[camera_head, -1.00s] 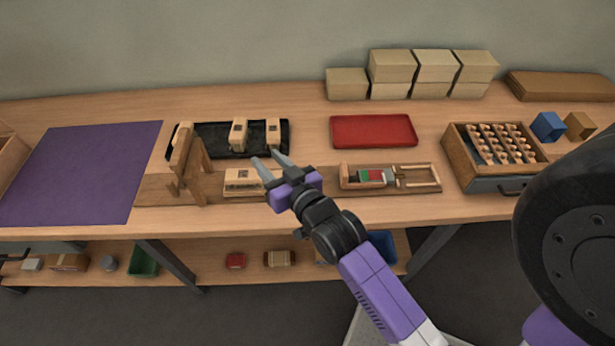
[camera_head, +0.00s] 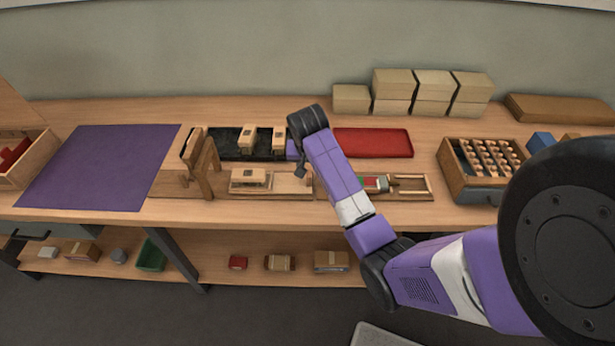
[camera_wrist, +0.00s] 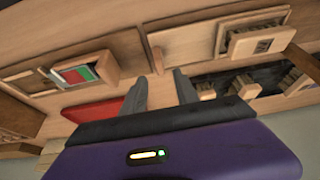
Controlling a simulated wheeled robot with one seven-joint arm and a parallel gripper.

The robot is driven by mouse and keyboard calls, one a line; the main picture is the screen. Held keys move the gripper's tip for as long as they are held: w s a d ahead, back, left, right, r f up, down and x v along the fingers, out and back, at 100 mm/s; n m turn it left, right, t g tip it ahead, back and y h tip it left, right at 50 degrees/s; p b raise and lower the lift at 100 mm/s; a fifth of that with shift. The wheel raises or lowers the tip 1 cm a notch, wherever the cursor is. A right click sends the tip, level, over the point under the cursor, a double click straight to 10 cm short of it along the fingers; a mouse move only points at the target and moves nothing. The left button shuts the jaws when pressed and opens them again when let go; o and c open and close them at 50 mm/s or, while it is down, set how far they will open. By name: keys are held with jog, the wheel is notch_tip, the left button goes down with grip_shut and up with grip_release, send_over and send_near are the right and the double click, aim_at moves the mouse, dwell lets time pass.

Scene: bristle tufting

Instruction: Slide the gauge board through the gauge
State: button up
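The gauge seems to be the upright wooden frame (camera_head: 207,168) at the left end of a long wooden strip on the bench. A pale block (camera_head: 249,180) lies right of it on a light board (camera_head: 288,184), perhaps the gauge board; I cannot be sure. The block (camera_wrist: 252,42) and light board (camera_wrist: 190,45) also show in the wrist view.
A black tray (camera_head: 226,151) with pale blocks and a red tray (camera_head: 372,143) lie behind the strip. A drawer box with pegs (camera_head: 463,186) stands farther right. The purple mat (camera_head: 100,168) is clear.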

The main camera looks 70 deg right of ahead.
aim_at(308, 173)
jog(key=shift+x, duration=3.9)
jog(key=shift+a, duration=0.15)
grip_shut()
